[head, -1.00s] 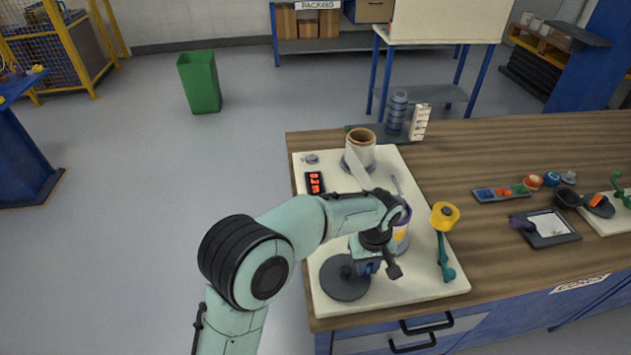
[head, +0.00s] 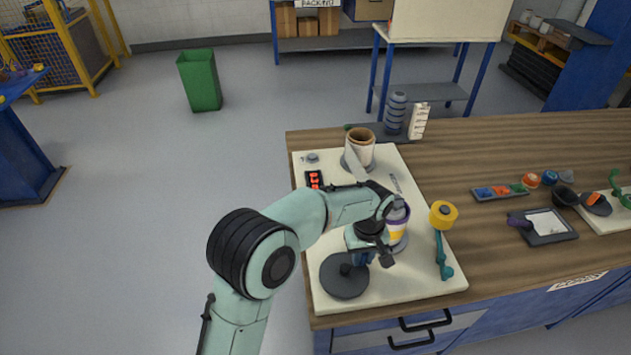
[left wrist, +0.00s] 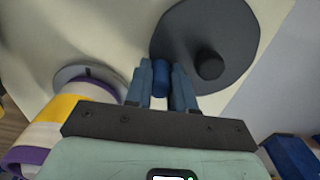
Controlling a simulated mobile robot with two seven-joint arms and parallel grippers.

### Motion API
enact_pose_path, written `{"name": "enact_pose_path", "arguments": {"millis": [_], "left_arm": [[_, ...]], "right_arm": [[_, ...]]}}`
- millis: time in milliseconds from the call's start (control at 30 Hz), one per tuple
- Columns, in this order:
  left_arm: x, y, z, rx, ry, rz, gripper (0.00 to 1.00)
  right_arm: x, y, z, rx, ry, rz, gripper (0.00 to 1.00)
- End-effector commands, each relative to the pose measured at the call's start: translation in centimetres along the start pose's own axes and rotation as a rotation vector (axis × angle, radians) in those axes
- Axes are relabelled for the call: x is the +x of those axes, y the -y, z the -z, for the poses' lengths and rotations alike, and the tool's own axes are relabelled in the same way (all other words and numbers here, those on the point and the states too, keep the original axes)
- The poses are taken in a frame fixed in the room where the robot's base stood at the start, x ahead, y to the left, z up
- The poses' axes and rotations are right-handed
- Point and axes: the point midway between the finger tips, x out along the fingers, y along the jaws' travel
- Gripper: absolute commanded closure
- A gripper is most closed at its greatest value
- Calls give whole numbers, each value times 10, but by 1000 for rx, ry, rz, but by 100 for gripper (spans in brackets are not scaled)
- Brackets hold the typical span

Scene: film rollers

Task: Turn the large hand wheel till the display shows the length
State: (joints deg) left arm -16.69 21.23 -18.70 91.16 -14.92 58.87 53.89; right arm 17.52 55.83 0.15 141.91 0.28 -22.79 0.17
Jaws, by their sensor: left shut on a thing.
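The large hand wheel (head: 345,281) is a dark grey disc at the front left of the cream board. It also shows in the left wrist view (left wrist: 235,30), with a round dark hub and a blue handle knob (left wrist: 161,77). My left gripper (head: 362,260) is over the wheel's rim, its fingers (left wrist: 162,85) shut on the blue knob. My right gripper is not in view.
A roll with purple and yellow bands (head: 397,229) stands close to my left gripper. A cream roll (head: 360,147) stands at the back of the board. A yellow-topped teal lever (head: 443,245) is at the right. Wooden bench top lies beyond.

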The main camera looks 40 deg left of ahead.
Motion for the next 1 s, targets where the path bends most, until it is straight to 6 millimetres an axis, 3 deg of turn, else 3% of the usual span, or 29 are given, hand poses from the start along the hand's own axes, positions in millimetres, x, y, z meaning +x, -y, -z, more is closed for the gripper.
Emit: {"name": "enact_pose_path", "arguments": {"millis": [33,133,500,800,1000], "left_arm": [[2,10,6,-10,3,21,91],[3,15,13,-11,3,22,89],[3,15,13,-6,6,18,92],[1,33,21,-7,7,17,91],[0,33,21,-5,6,14,91]], "right_arm": [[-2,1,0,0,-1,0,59],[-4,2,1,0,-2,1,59],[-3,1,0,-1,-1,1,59],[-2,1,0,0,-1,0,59],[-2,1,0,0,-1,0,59]]}}
